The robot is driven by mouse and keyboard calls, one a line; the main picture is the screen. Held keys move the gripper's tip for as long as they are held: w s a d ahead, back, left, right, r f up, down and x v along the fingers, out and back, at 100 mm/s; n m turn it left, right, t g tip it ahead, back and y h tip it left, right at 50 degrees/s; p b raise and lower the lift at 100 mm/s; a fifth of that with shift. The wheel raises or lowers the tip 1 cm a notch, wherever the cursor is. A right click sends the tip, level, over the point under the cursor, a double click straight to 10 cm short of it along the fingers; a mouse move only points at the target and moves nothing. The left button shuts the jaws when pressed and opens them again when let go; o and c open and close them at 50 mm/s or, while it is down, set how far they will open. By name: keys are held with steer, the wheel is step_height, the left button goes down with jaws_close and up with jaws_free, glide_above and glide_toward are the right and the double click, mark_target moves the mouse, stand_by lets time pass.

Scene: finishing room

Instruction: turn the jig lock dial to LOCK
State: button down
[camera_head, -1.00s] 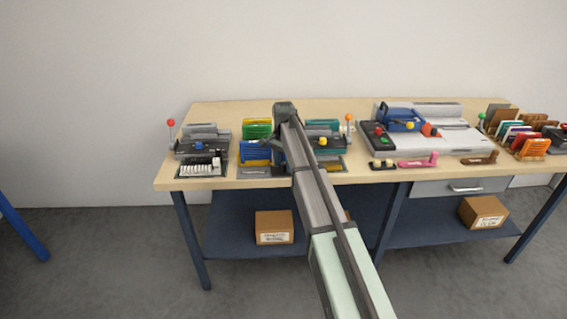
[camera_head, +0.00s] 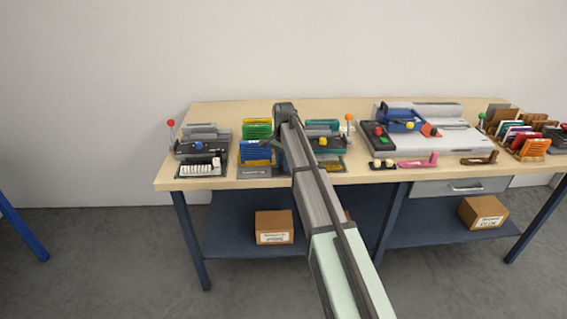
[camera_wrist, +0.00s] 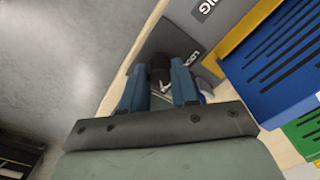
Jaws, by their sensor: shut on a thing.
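In the wrist view, a dark dial (camera_wrist: 161,64) stands on a dark grey panel (camera_wrist: 172,33) that carries a white LOCK mark (camera_wrist: 194,57). My gripper (camera_wrist: 163,72) is shut on the dial, with one blue finger on each side of it. A pale pointer line shows between the fingers, but its exact setting against the mark cannot be told. In the head view, the end of my gripper (camera_head: 270,143) is small beside the blue rack, and my arm hides the dial.
A blue slotted rack (camera_wrist: 272,65) stands close to the right of the panel, with a green one (camera_wrist: 305,133) near it. The workbench (camera_head: 330,181) also holds a device with a red-knobbed lever (camera_head: 171,123) at left. Bare floor shows beyond the bench edge.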

steer(key=shift+n, duration=0.4)
steer(key=n, duration=0.3)
steer(key=shift+n, duration=0.3)
steer(key=n, duration=0.4)
steer(key=shift+n, duration=0.3)
steer(key=n, duration=0.4)
steer(key=shift+n, duration=2.4)
steer(key=c, duration=0.9)
jaws_free()
steer(key=shift+o, duration=0.2)
